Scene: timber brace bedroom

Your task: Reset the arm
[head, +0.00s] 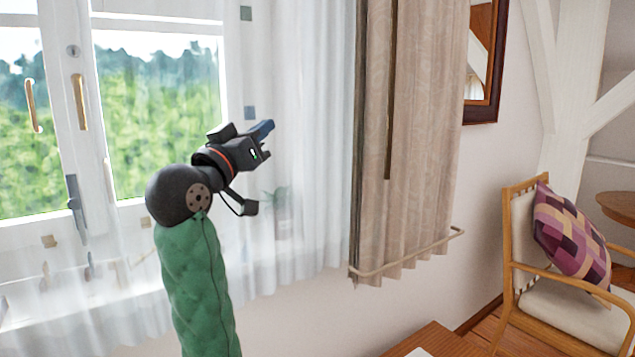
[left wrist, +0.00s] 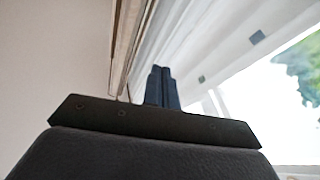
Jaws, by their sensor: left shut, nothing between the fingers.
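My left arm (head: 193,270) rises in a green sleeve from the bottom of the head view, in front of the window. My left gripper (head: 265,130) is raised and points up and to the right. Its dark blue fingers are together with nothing between them. They also show close together in the left wrist view (left wrist: 161,88), against the curtains. My right gripper is not in either view.
A sheer white curtain (head: 300,150) hangs behind the gripper, with the window (head: 150,110) at left. A beige curtain (head: 425,130) hangs to the right. A framed mirror (head: 483,90), a wooden chair (head: 513,240) with a patterned cushion (head: 572,240) and a wooden surface (head: 440,342) are farther right.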

